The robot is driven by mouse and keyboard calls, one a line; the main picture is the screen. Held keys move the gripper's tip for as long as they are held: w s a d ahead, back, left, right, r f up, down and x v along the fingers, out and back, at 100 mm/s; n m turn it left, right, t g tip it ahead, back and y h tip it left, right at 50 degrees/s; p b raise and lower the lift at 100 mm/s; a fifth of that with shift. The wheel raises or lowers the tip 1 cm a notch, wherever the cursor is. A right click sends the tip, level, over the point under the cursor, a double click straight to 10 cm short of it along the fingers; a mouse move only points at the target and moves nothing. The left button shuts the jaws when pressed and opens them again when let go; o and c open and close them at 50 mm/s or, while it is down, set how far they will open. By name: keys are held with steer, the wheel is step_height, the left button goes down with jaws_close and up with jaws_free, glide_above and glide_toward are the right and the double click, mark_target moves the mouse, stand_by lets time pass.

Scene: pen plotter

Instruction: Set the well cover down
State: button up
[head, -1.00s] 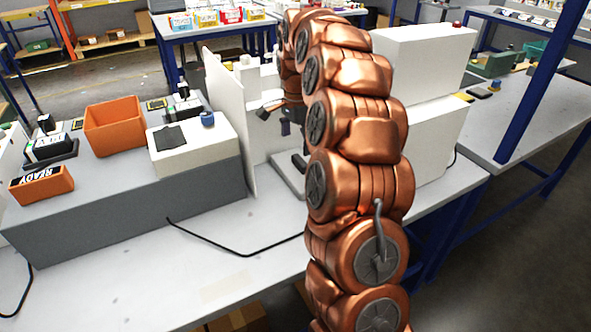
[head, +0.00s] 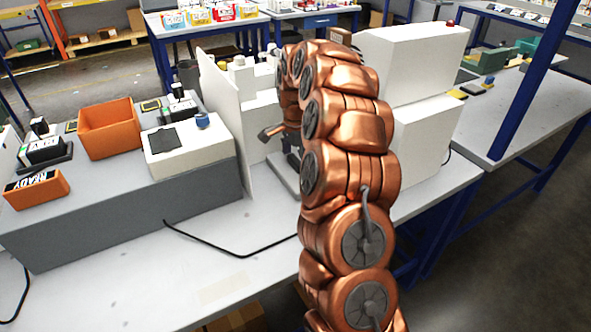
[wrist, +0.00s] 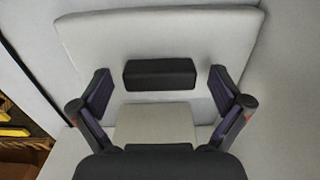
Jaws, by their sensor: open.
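In the wrist view, a pale flat rounded panel (wrist: 90,40), which appears to be the well cover, lies below my gripper. A black bar (wrist: 160,74), seemingly its handle, stands out at its middle. My gripper (wrist: 160,88) is open, with one purple-padded finger on each side of the bar and a clear gap at both ends. A lighter grey block (wrist: 155,122) shows between the fingers, partly hidden by the dark gripper body. In the head view my copper arm hides the cover and most of the gripper.
An upright white panel (head: 222,125) stands left of my arm on the bench (head: 130,285). White boxes (head: 415,65) stand to the right. An orange bin (head: 108,130) and a white box with a dark top patch (head: 190,150) sit on the grey base. A black cable (head: 215,245) crosses the bench.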

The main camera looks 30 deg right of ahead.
mark_target(296, 160)
steer(key=shift+f, duration=0.1)
steer(key=shift+c, duration=0.3)
steer(key=c, duration=1.3)
steer(key=shift+r+b, duration=0.35)
steer(key=shift+r, duration=1.35)
steer(key=s+a, duration=0.2)
steer(key=s, duration=0.3)
steer(key=s+a+r+b, duration=0.1)
steer(key=s+a, duration=0.1)
steer(key=s, duration=0.3)
steer(key=s+a+b, duration=0.1)
steer(key=s+a, duration=0.1)
steer(key=s, duration=0.3)
steer(key=shift+r, duration=0.35)
